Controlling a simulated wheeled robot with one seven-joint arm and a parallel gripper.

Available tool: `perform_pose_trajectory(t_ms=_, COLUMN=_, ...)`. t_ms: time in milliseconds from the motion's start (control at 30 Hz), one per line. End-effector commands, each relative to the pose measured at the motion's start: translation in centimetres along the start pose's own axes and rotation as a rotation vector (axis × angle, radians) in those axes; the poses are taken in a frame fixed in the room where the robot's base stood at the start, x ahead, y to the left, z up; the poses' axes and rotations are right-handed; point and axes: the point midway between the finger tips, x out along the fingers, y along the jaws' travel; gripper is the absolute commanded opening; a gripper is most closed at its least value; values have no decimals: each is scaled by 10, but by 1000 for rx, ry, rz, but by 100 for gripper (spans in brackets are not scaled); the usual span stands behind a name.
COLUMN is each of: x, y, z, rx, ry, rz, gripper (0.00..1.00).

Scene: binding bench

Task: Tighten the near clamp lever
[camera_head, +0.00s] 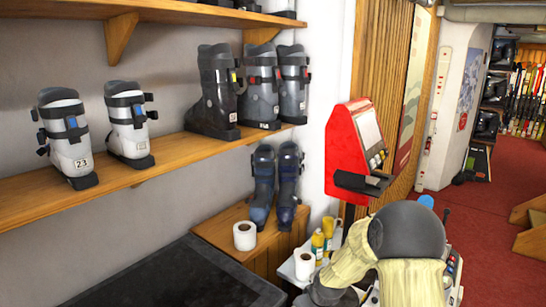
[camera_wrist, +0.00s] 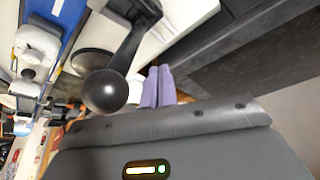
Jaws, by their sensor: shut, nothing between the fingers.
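A black lever with a round ball knob (camera_wrist: 105,92) fills the upper left of the wrist view. Its arm runs up and right to a dark pivot on a white surface. My gripper (camera_wrist: 158,70) shows two lavender fingers held together, just right of the knob and apart from it in the picture. Their depth relative to the knob is hard to judge. Nothing is between the fingers. In the head view my arm hides the fingers and most of the bench.
The wrist view shows a blue panel (camera_wrist: 67,22) and a white part with a small dark knob (camera_wrist: 36,45) at left. In the head view, a red terminal (camera_head: 352,140) stands behind my arm, with bottles (camera_head: 318,245) and paper rolls (camera_head: 245,236) to its left. Boots line the shelf (camera_head: 110,178).

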Motion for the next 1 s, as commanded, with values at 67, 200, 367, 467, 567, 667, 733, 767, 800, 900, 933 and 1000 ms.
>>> perform_pose_trajectory(t_ms=67, x=-9, y=0, z=-4, rx=-1, ry=3, rz=2, gripper=0)
perform_pose_trajectory(t_ms=200, x=-18, y=0, z=-9, rx=-4, ry=5, rz=3, gripper=0)
perform_pose_trajectory(t_ms=367, x=-20, y=0, z=-10, rx=-6, ry=5, rz=3, gripper=0)
perform_pose_trajectory(t_ms=467, x=-20, y=0, z=-10, rx=-6, ry=6, rz=3, gripper=0)
perform_pose_trajectory(t_ms=567, x=-20, y=0, z=-11, rx=-6, ry=6, rz=4, gripper=0)
perform_pose_trajectory(t_ms=667, x=-24, y=0, z=-9, rx=-3, ry=4, rz=7, gripper=0)
perform_pose_trajectory(t_ms=733, x=-31, y=-1, z=-5, rx=5, ry=-2, rz=14, gripper=0)
perform_pose_trajectory(t_ms=767, x=-36, y=-1, z=-3, rx=10, ry=-7, rz=18, gripper=0)
perform_pose_trajectory(t_ms=800, x=-43, y=-2, z=2, rx=18, ry=-14, rz=24, gripper=0)
perform_pose_trajectory(t_ms=900, x=-67, y=-4, z=17, rx=48, ry=-37, rz=44, gripper=0)
perform_pose_trajectory(t_ms=933, x=-75, y=-5, z=23, rx=59, ry=-45, rz=50, gripper=0)
perform_pose_trajectory(t_ms=1000, x=-95, y=-7, z=38, rx=91, ry=-63, rz=67, gripper=0)
